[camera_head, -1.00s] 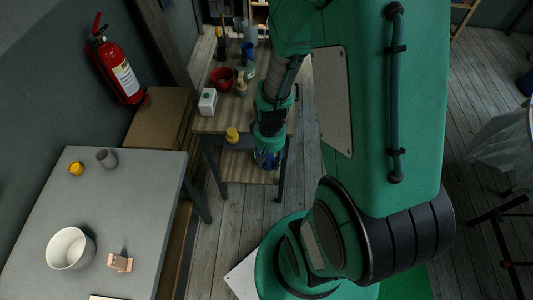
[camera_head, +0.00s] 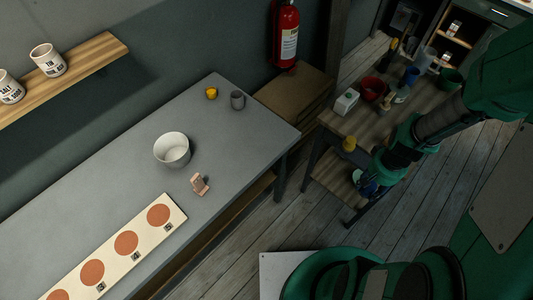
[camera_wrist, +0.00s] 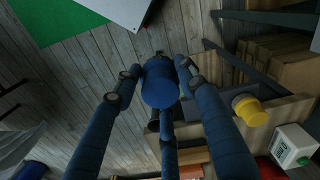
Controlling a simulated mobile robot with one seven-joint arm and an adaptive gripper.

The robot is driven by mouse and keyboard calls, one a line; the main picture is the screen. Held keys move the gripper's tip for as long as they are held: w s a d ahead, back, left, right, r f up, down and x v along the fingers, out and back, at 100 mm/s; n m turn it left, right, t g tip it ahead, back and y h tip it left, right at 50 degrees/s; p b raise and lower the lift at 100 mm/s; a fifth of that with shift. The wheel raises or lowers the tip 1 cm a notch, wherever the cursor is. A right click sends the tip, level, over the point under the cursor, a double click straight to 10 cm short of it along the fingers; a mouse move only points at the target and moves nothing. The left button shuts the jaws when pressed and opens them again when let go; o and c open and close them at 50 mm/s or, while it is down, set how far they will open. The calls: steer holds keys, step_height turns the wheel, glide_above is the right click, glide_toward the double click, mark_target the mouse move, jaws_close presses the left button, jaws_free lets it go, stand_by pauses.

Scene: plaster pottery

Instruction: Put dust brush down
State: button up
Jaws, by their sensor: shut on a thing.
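My gripper (camera_wrist: 157,68) is shut on a dark blue, round-ended thing (camera_wrist: 160,84), which I take to be the dust brush. Its bristles are not clearly visible. The held thing is mostly hidden by the fingers there. The grey worktable (camera_head: 230,140) stands to the left, well apart from my gripper.
The worktable bears a white bowl (camera_head: 172,150), a pinkish block (camera_head: 200,185), a grey cup (camera_head: 237,100), a yellow pot (camera_head: 211,93) and a board with orange discs (camera_head: 142,232). The side table holds a white box (camera_head: 346,102) and red bowl (camera_head: 372,88). The worktable's right front is clear.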

steer(key=shift+w+a+n, duration=0.4)
steer(key=shift+w+a, duration=0.1)
steer(key=shift+a, duration=0.15)
steer(key=w+a+n, duration=0.3)
steer(key=a+n, duration=0.1)
steer(key=a, duration=0.5)
steer(key=w+a+n+b, duration=0.15)
steer(key=a+n, duration=0.25)
steer(key=a, duration=0.5)
steer(key=w+a+n+p, duration=0.1)
steer(key=w+a+n, duration=0.3)
steer(key=a, duration=0.5)
steer(key=s+a+n, duration=0.3)
steer(key=a+n, duration=0.2)
steer(key=a, duration=0.6)
steer(key=shift+s+a+f+n+b, duration=0.3)
steer(key=shift+a+b, duration=0.1)
steer(key=shift+w, duration=0.1)
steer(key=w+a, duration=0.2)
steer(key=w, duration=0.2)
steer(key=w+a+f+b, duration=0.1)
steer(key=w+a, duration=0.2)
steer(key=w, duration=0.2)
steer(key=w+a+b, duration=0.1)
steer(key=w+a, duration=0.2)
steer(key=w, duration=0.1)
steer(key=shift+w+f, duration=0.25)
steer(key=shift+w, duration=0.1)
